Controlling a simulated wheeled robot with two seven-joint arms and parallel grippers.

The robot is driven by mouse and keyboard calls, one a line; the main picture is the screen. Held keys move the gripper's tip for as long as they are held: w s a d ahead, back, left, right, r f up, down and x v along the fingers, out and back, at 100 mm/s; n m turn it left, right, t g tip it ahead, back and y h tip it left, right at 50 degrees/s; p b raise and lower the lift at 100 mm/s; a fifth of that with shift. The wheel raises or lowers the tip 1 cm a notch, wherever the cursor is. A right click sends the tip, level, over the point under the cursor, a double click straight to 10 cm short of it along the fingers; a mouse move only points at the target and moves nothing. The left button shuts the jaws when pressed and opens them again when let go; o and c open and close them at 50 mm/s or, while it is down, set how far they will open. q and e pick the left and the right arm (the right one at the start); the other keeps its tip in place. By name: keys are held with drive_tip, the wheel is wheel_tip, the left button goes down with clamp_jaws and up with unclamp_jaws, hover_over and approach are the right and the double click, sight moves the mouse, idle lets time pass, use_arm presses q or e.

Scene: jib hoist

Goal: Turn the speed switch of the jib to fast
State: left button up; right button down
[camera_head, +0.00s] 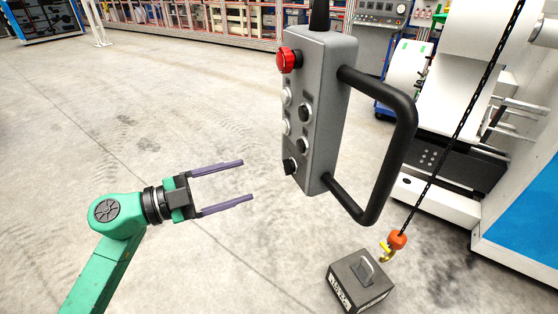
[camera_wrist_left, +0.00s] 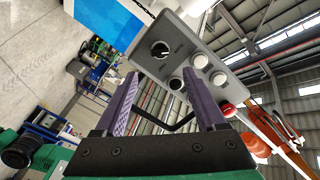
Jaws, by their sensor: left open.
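The grey control pendant of the jib (camera_head: 322,120) hangs upright in the middle of the head view, with a red stop button (camera_head: 288,60) near its top. The speed switch (camera_head: 289,166), a black knob, is low on its front face. In the left wrist view the switch (camera_wrist_left: 160,49) shows a white mark; the lettering around it is too small to read. My left gripper (camera_head: 248,180) is open and empty, left of the pendant and apart from it. Its fingers (camera_wrist_left: 160,76) point toward the pendant's lower end. My right gripper is not in view.
A black handle (camera_head: 402,130) sticks out from the pendant's right side. A chain with an orange hook block (camera_head: 397,240) hangs at the right, by a dark weight (camera_head: 362,282) on the floor. White machinery (camera_head: 450,120) stands at the right. The floor at left is clear.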

sight(285, 168)
use_arm(q)
drive_tip(key=p+x, duration=0.2)
drive_tip(key=x, duration=0.8)
drive_tip(key=shift+p, duration=0.4)
clamp_jaws()
